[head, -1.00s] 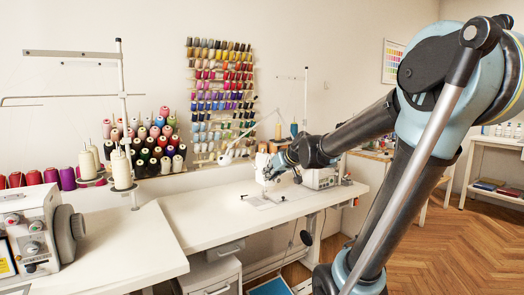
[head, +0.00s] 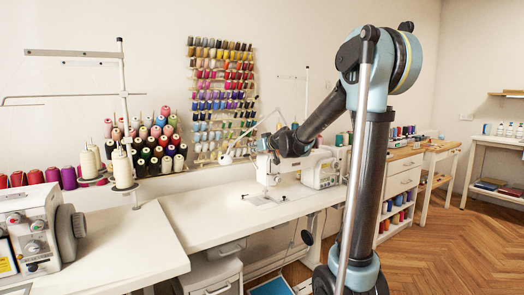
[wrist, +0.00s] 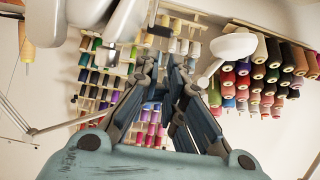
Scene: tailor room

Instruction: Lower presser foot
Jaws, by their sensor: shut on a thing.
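The white sewing machine (head: 267,171) stands on the white table (head: 215,229), with its needle end at the left. My gripper is at the top of that end in the head view, partly hidden by my own wrist. In the wrist view, the two dark fingers of my gripper (wrist: 166,72) reach up the picture, close to white machine parts (wrist: 128,22) at the top. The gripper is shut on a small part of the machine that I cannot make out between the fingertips. The presser foot and its lever are not clearly visible.
A white lamp (wrist: 232,46) is close to the right of the fingers in the wrist view. A thread rack (head: 220,92) hangs on the wall behind. A second machine (head: 38,231) and a thread stand (head: 124,110) are at the left. Wooden floor (head: 440,250) is clear at right.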

